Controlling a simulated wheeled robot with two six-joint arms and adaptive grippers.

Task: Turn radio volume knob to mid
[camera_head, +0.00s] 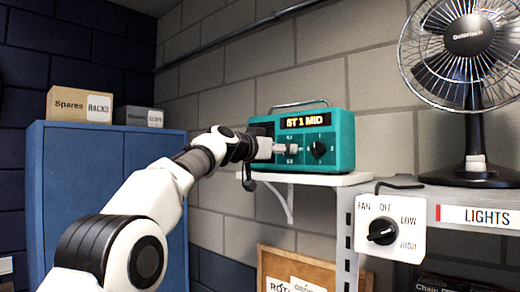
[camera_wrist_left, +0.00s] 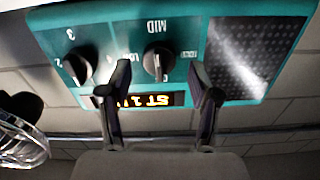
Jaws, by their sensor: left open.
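The teal radio (camera_head: 343,135) stands on a white wall shelf. Its lit display (camera_head: 304,121) reads "ST 1 MID". In the left wrist view the radio (camera_wrist_left: 185,30) appears upside down. My left gripper (camera_head: 290,149) is at the radio's front and hides this knob in the head view. In the wrist view my left gripper (camera_wrist_left: 160,82) is open, its fingers on either side of the volume knob, with visible gaps. My right gripper is not in view.
A second black radio knob (camera_head: 318,149) with numbers sits right of my gripper. The white shelf (camera_head: 340,180) is under the radio. A fan (camera_head: 470,90) and its switch box (camera_head: 390,232) are at right. A blue cabinet (camera_head: 80,180) stands at left.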

